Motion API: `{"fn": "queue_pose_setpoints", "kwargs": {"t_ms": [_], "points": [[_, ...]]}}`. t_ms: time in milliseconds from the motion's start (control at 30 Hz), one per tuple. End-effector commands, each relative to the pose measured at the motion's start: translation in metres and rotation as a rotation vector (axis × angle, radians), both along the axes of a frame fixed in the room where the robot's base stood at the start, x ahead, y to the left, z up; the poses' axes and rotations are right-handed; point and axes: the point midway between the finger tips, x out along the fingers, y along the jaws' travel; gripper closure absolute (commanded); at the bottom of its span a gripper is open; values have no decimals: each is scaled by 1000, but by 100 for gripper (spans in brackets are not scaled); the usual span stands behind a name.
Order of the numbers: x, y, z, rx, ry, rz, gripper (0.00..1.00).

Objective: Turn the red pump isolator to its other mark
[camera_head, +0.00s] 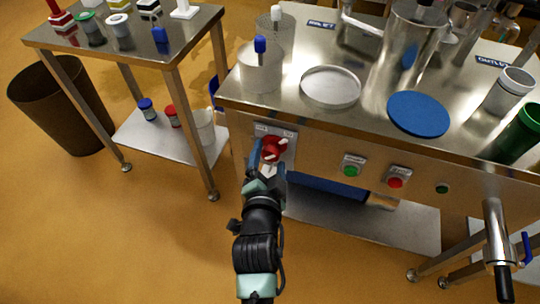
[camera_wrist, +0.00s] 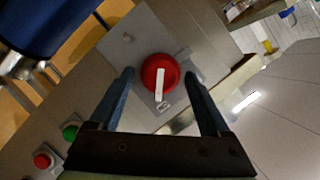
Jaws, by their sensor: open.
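The red pump isolator (camera_head: 273,149) is a round red knob with a white pointer bar. It sits on a grey plate (camera_head: 289,151) on the front panel of the steel table. In the wrist view the red knob (camera_wrist: 160,74) is face-on, and its white bar runs toward a small label (camera_wrist: 164,106) on the plate. My gripper (camera_wrist: 159,76) is open, its two blue fingers either side of the knob with a gap to each. In the head view my gripper (camera_head: 268,163) is right in front of the knob and hides its lower part.
A green button (camera_head: 352,168) and a red button (camera_head: 396,180) sit on the same panel to the right. The steel table top (camera_head: 300,120) overhangs above, carrying pots and a blue disc (camera_head: 418,114). A side table (camera_head: 140,52) stands at the left.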

Motion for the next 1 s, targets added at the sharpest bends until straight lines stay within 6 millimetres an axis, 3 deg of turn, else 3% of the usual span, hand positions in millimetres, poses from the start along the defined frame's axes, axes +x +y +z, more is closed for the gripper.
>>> {"fn": "queue_pose_setpoints", "kwargs": {"t_ms": [200, 500, 900, 1000], "points": [[16, -1, -4, 1, -1, 0, 19], [17, -1, -5, 1, 0, 0, 19], [16, -3, -6, 0, 4, -4, 90], [16, -4, -7, -1, 6, -5, 93]]}}
